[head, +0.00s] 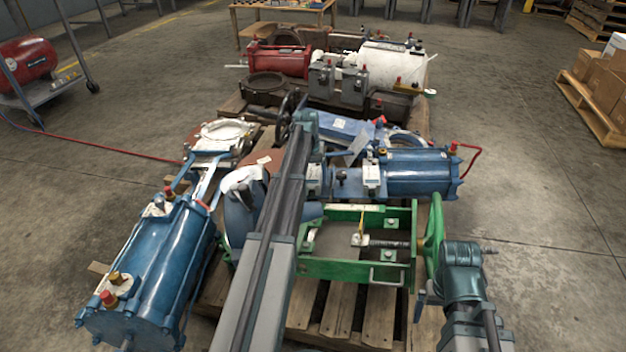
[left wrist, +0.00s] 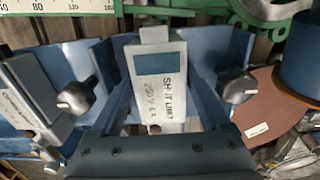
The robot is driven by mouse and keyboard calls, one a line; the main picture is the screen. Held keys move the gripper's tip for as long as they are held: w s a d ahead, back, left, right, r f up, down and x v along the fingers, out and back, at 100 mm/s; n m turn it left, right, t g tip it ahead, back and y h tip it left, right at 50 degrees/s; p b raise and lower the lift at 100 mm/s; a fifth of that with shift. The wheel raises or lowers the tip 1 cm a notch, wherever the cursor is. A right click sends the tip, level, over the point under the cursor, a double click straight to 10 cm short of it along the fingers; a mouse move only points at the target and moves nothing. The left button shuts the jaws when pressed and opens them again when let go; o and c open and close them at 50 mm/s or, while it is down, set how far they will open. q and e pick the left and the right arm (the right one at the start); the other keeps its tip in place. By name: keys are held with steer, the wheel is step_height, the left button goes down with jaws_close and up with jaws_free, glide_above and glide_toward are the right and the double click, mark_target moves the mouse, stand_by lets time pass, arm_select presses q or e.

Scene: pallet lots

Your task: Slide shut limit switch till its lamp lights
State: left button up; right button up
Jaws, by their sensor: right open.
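The shut limit switch (left wrist: 158,85) is a pale grey box with a dark teal panel and black lettering, in the middle of the left wrist view. My left gripper (left wrist: 160,112) has a finger along each side of it and looks shut on it. In the head view my left gripper (head: 316,165) is over the bar at the blue cylinder's left end, where my arm partly hides the switch. A second pale box (left wrist: 35,95) stands to the left in the wrist view. I see no lit lamp. My right gripper (head: 430,292) is open beside the green handwheel.
A green frame (head: 345,270) with a scale lies in front of the bar; its handwheel (head: 433,240) is at right. A blue cylinder (head: 415,173) lies right, another (head: 160,265) at left. Open floor lies right of the pallet.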

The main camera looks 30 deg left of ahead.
mark_target(312, 176)
arm_select(q)
jaws_close()
steer(key=shift+d, duration=0.1)
steer(key=shift+w+d, duration=0.15)
steer(key=shift+d, duration=0.1)
steer(key=shift+o, duration=1.9)
jaws_free()
steer(key=shift+r, duration=0.15)
step_height(312, 176, up, 14)
steer(key=a+p, duration=0.1)
steer(key=p, duration=1.2)
steer(key=shift+s+f+p, duration=0.2)
steer(key=shift+p, duration=0.2)
